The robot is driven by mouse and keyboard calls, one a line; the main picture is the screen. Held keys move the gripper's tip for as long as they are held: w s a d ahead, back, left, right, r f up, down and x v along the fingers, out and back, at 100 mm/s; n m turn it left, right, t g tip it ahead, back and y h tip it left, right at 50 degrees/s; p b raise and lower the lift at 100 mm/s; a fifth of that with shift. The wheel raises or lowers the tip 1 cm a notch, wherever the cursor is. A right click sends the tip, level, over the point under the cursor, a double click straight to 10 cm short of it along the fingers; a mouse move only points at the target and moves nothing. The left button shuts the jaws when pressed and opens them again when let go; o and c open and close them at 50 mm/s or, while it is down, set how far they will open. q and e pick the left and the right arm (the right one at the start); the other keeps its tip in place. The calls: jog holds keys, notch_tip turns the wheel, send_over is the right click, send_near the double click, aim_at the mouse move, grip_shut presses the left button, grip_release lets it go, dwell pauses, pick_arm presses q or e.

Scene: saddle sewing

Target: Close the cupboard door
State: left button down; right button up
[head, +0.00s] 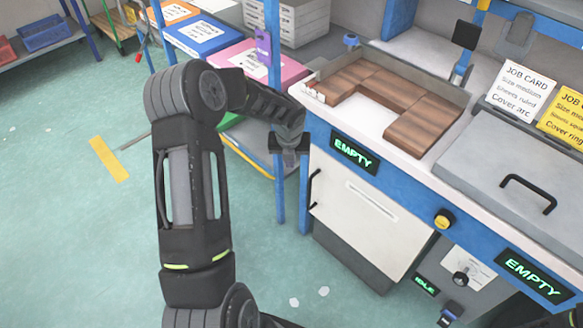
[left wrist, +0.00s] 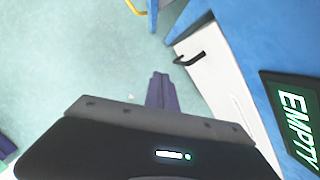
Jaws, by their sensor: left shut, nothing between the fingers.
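The cupboard door (head: 355,205) is a white panel under the blue-edged bench, with a black bar handle (head: 314,188) at its left edge. It looks about flush with the bench front; I cannot tell whether a small gap is left. My left gripper (head: 290,157) is shut and empty, pointing down just left of the door's upper left corner. In the left wrist view the shut fingers (left wrist: 160,92) are beside the door (left wrist: 212,82), apart from its handle (left wrist: 190,59). My right gripper is not in view.
An EMPTY display (head: 354,153) sits on the blue bench edge above the door. A tray with brown blocks (head: 425,125) stands on top. Behind my left arm is a rack with coloured boxes (head: 203,36) and blue posts (head: 280,195). The green floor at left is mostly clear.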

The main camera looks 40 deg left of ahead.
pick_arm(q)
jog(key=shift+a+v, duration=0.15)
jog(key=shift+v, duration=0.7)
jog(key=shift+a+v, duration=0.2)
jog(key=shift+v, duration=0.7)
jog(key=shift+s, duration=0.1)
jog(key=s+d+f+n+t+h, duration=0.15)
jog(key=d+f+n, duration=0.25)
jog(key=d+n, duration=0.6)
jog(key=d+f+n+t+h, duration=0.1)
jog(key=d+f+n+h, duration=0.25)
jog(key=d+n, duration=0.55)
jog(key=s+d+f+n+g, duration=0.1)
jog(key=s+d+f+n, duration=0.2)
jog(key=s, duration=0.5)
jog(key=s+d+f+n+g+p, duration=0.1)
jog(key=s+d+f+n, duration=0.2)
jog(key=s+d+n, duration=0.2)
jog(key=s+d+f+n+g, duration=0.2)
jog(key=s+d+f+n, duration=0.1)
jog(key=s+d, duration=0.5)
jog(key=s+n, duration=0.1)
jog(key=s, duration=0.2)
jog(key=shift+h, duration=0.4)
